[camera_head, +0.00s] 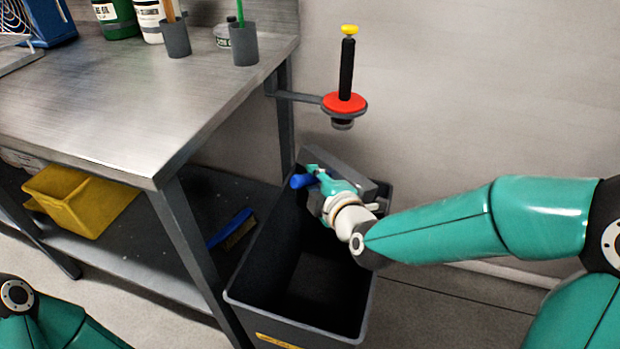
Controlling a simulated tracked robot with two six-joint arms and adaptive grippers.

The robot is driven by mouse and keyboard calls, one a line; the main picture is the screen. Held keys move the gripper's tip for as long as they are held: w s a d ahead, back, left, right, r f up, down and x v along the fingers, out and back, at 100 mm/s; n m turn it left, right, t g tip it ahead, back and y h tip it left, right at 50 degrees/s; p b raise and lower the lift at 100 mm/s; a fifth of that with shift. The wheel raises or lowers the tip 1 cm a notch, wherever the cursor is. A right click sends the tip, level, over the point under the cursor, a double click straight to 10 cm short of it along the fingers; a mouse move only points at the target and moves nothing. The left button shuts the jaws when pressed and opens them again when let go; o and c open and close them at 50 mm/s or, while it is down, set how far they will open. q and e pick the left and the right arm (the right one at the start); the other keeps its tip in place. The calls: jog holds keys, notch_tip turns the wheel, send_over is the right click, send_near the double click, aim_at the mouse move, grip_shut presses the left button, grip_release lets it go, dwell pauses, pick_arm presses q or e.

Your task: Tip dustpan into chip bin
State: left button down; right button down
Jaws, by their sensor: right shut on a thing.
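The dustpan is a dark grey pan (335,160) with a blue handle (301,181) that sticks out to the left. My right gripper (318,184) is shut on the dustpan at the far end of the chip bin, over its opening. The dustpan looks tilted; its inside and any chips in it are hidden from this view. The chip bin (240,300) is a deep, dark grey open box on the floor beside the bench. Its inside is dark, and I cannot tell what lies in it. My left gripper is out of view; only part of my left arm shows at the bottom left.
A steel bench (130,85) stands on the left, its leg close to the bin. A yellow box (75,200) and a blue brush (232,230) lie on its lower shelf. A bracket with a red disc (344,103) juts out above the bin's far end. Floor is clear at right.

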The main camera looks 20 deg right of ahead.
jog(key=shift+f, duration=0.6)
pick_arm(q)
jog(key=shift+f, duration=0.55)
pick_arm(e)
jog(key=shift+r, duration=0.2)
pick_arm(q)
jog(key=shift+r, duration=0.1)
